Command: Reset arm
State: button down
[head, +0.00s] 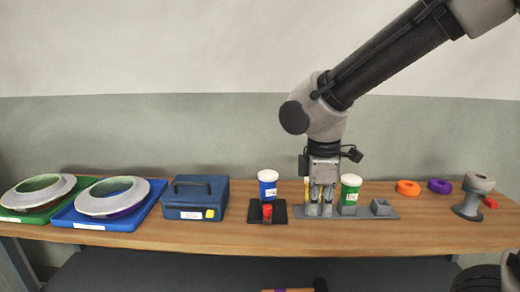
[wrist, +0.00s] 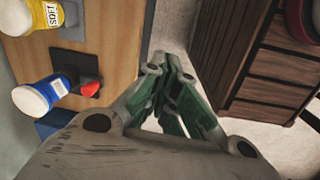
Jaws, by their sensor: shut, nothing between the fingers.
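My gripper (head: 320,208) hangs pointing down in the head view, in front of the grey holder (head: 380,208) on the wooden bench. Its fingers (wrist: 172,68) are shut and empty in the wrist view, with floor beyond their tips. A yellow can shows partly behind my gripper in the head view; the wrist view shows this yellow can (wrist: 38,14) labelled SOFT. A green can (head: 350,189) with a white lid stands just right of my gripper. My arm reaches in from the upper right.
A blue can (head: 267,184) and a red piece (head: 267,210) sit on a black base to the left. Further left are a blue toolbox (head: 195,197) and blue (head: 125,224) and green trays with ring moulds. Orange (head: 408,187) and purple (head: 439,186) rings lie right.

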jog(key=s+d+r+m+t, duration=0.1)
jog(key=s+d+r+m, duration=0.1)
jog(key=d+m, duration=0.3)
jog(key=s+d+r+m+t, duration=0.1)
jog(key=s+d+r+m, duration=0.2)
jog(key=d+m, duration=0.3)
jog(key=s+d+r+m+t, duration=0.1)
jog(key=s+d+m, duration=0.3)
jog(key=d, duration=0.7)
jog(key=shift+s+d+r+m+y, duration=0.4)
jog(key=shift+r+m, duration=0.3)
jog(key=shift+r, duration=0.2)
